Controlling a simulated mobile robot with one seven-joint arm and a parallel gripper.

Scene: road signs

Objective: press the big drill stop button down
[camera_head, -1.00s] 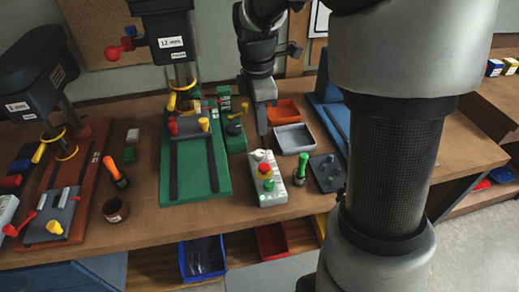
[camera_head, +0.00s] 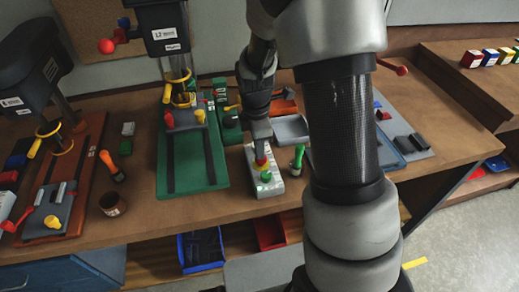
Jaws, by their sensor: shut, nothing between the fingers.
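The light grey control box (camera_head: 271,187) lies on the workbench beside the green drill base. It carries a red button (camera_head: 260,163) and a green button (camera_head: 266,177) in front of it. My gripper (camera_head: 261,153) points down over the box with its fingers shut and empty. Its tips are at or just above the red button and hide part of it. I cannot tell whether they touch. The far end of the box is hidden behind my gripper.
A drill press on a green base (camera_head: 200,160) stands left of the box. A green-handled tool (camera_head: 297,156) stands close on the right. A grey tray (camera_head: 290,129) lies behind. Another drill (camera_head: 30,80) stands far left. Bare bench (camera_head: 215,202) lies in front.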

